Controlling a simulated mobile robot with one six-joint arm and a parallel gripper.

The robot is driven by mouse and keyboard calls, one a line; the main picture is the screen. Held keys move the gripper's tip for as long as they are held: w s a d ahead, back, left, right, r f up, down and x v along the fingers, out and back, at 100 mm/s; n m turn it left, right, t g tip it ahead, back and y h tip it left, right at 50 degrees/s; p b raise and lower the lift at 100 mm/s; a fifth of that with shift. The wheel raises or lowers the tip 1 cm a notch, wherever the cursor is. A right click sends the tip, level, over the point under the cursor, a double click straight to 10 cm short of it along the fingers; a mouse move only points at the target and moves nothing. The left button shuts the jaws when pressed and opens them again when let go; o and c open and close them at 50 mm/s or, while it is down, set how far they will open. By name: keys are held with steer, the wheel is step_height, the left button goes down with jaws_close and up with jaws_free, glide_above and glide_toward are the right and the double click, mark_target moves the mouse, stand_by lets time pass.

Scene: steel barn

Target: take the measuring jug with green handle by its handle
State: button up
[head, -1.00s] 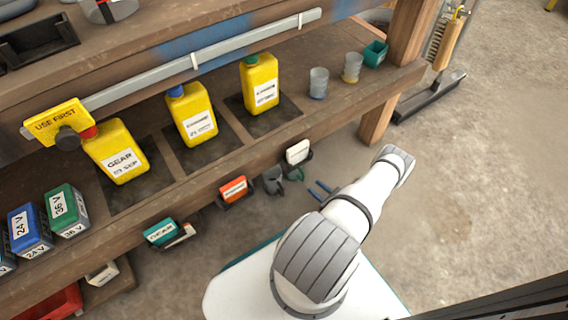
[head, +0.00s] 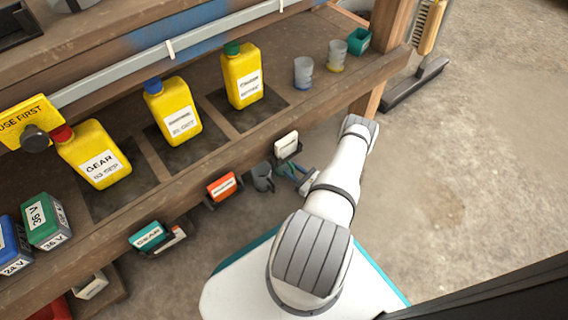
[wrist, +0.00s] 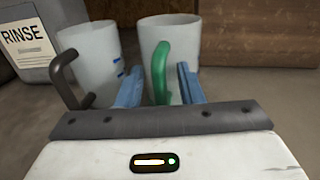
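The measuring jug with green handle (wrist: 172,32) stands upright in the wrist view, a pale grey cup with its green handle (wrist: 158,70) facing me. My gripper (wrist: 160,84) is open, its two blue fingers on either side of the green handle, with a gap on each side. The fingers' exact depth along the handle is hard to tell. In the head view my gripper (head: 298,176) is low beside the bench front, and the green-handled jug is mostly hidden there.
A similar jug with a dark handle (wrist: 95,55) stands close on the left; it also shows in the head view (head: 263,178). A container labelled RINSE (wrist: 25,40) is further left. The bench shelf edge (head: 330,125) overhangs nearby. Open floor (head: 470,190) lies to the right.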

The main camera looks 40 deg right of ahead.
jaws_close()
stand_by(0.3)
